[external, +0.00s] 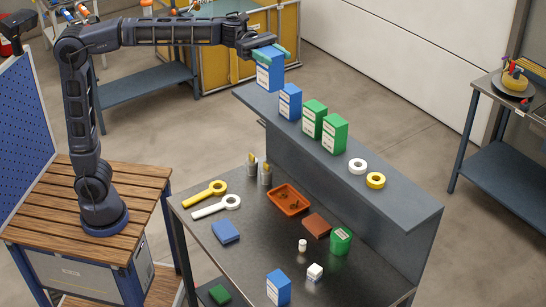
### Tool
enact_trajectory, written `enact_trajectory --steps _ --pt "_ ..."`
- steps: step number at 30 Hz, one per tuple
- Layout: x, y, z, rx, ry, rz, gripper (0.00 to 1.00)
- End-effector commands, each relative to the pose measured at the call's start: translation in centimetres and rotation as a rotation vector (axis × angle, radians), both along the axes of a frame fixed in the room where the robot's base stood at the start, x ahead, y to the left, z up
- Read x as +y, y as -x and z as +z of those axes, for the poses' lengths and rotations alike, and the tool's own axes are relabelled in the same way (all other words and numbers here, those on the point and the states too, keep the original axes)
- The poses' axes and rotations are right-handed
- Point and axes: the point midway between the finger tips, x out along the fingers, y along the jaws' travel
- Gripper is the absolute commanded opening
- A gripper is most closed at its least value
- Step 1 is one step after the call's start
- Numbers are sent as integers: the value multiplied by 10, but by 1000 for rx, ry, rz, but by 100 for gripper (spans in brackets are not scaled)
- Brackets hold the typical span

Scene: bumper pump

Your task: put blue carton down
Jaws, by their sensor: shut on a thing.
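My gripper (270,51) is shut on a blue carton (269,76) with a white label, gripping it at its top. The carton is upright at the far left end of the raised grey shelf (408,204). I cannot tell whether its bottom touches the shelf or is slightly above it. A second blue carton (290,102) stands on the shelf just to the right of the held one. A third blue carton (278,287) stands on the lower dark tabletop (205,262) near the front edge.
Two green cartons (313,119) (335,133), a white tape roll (357,166) and a yellow one (375,180) line the shelf. The shelf's right end is clear. An orange tray (288,200), a green can (340,241) and smaller items are on the tabletop below.

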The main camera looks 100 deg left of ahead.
Motion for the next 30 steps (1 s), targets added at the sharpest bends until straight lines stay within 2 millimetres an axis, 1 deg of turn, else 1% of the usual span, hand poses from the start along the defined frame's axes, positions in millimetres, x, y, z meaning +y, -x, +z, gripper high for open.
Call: enact_trajectory --steps 1,3,9,14,15,20,23,26,27,29,30 --pt "-17 4 0 0 0 -7 19" --pt "-34 7 -1 1 -1 -7 19" --pt "-71 17 -3 4 -1 -10 19" --pt "-95 24 -7 9 -4 -11 19" --pt "-92 22 -21 13 -3 -8 19" --pt "-91 23 -62 14 -1 -8 19" --pt "-91 23 -91 13 -2 -8 19" --pt "-91 23 -126 15 -1 -7 19" --pt "-91 22 -144 17 -1 -8 19" --pt "-91 22 -170 18 -1 -7 19" --pt "-91 23 -187 17 -1 -8 19"
